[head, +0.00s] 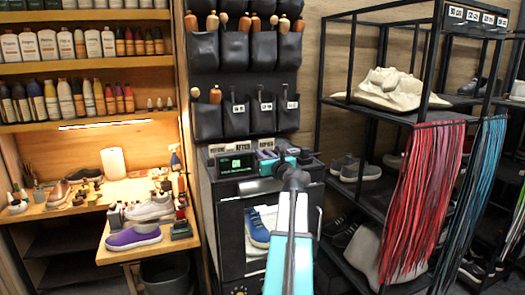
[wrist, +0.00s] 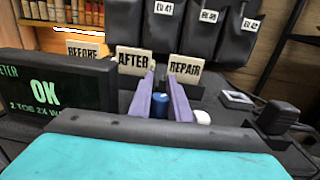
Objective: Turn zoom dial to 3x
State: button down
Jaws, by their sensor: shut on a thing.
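My gripper (wrist: 161,88) shows in the wrist view as two purple fingers pointing away over a dark top surface. A small blue cylindrical knob (wrist: 160,105) sits between the fingers, and the gripper is shut on it. I see no 3x mark or pointer on the knob, so its setting cannot be read. A white round knob (wrist: 202,117) stands just right of the right finger. In the head view my gripper (head: 266,161) is over the top of the dark cabinet (head: 228,200), and my arm hides the knobs.
A display (wrist: 48,88) reading "OK" stands left of the fingers. Signs reading BEFORE (wrist: 87,49), AFTER (wrist: 134,62) and REPAIR (wrist: 186,69) stand behind. A small black block (wrist: 280,117) is at right. A shoe rack (head: 350,100) stands right of the cabinet.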

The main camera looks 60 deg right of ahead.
jog(key=shift+s+d+r+m+g+h+p, duration=0.15)
jog(key=shift+m+g+h+p, duration=0.55)
jog(key=shift+p, duration=0.5)
jog(key=shift+d, duration=0.1)
jog(key=c, duration=1.7)
grip_release()
jog(key=shift+o, duration=0.2)
jog(key=b+v, duration=0.3)
jog(key=v, duration=0.8)
jog(key=shift+a+f+b, duration=0.3)
jog(key=shift+f+b, duration=0.05)
jog(key=shift+f, duration=0.05)
